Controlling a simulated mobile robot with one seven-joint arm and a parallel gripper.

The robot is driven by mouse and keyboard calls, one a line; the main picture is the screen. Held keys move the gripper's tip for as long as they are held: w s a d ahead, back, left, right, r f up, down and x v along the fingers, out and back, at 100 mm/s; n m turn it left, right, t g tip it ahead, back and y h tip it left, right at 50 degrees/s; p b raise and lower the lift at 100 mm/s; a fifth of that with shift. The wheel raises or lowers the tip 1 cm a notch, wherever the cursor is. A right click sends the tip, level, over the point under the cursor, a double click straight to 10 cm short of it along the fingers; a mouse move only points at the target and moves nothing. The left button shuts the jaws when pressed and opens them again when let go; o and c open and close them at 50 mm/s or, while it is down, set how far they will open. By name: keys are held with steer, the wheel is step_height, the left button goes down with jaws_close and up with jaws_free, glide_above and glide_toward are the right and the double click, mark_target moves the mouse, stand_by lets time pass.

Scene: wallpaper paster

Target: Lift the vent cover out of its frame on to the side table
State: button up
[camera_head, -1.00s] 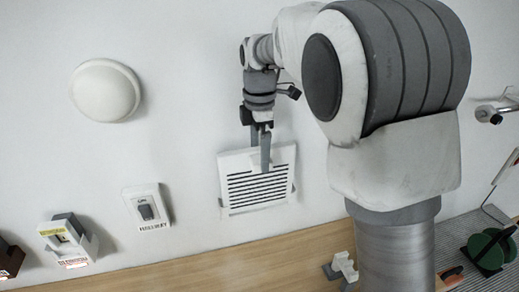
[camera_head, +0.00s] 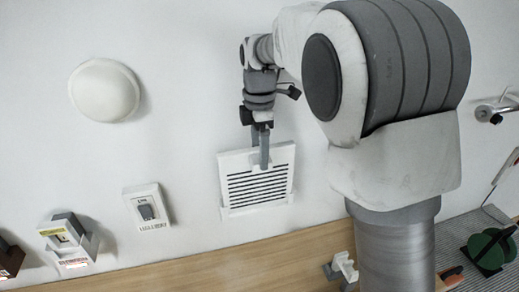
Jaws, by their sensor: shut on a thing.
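The white vent cover (camera_head: 258,188) with dark horizontal slots is on the wall in the middle of the head view. It sits at its frame, a pale border (camera_head: 226,207) at the lower left; I cannot tell whether it is fully seated. My gripper (camera_head: 261,162) points down at the cover's upper part, its fingers close together and shut on the cover. The near finger hides part of the top edge, and the exact contact is too small to see. I cannot tell which surface is the side table.
A wooden surface (camera_head: 215,268) runs along the bottom, with a small white block-like object (camera_head: 344,267) on it. A ribbed grey surface (camera_head: 455,232) with a green round object (camera_head: 489,248) is at right. A wall switch (camera_head: 147,207) and round lamp (camera_head: 104,90) are left of the cover.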

steer(key=shift+r+p, duration=2.45)
steer(key=shift+r, duration=0.6)
step_height(320, 180, up, 4)
steer(key=shift+s, duration=0.1)
